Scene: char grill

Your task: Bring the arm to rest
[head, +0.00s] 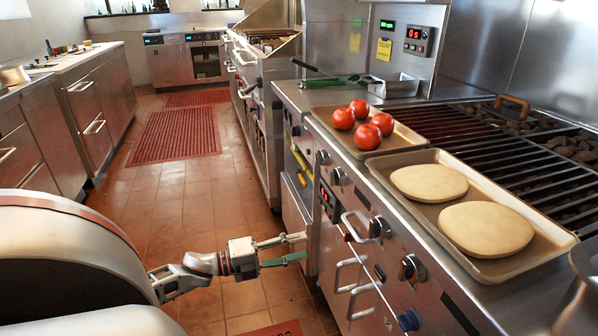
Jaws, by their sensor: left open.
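My left arm comes in from the lower left, low over the tiled floor. My left gripper (296,248) is open and empty, with its fingers pointing right toward the front of the grill counter. It is below the countertop level, beside the cabinet front; whether it touches the front I cannot tell. My right gripper is not in the head view.
The char grill (495,140) has black bars. A tray (436,154) with two flat dough rounds (486,229) and a tray (322,113) with several tomatoes (367,136) stand on the counter. Knobs and handles (352,226) stick out.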

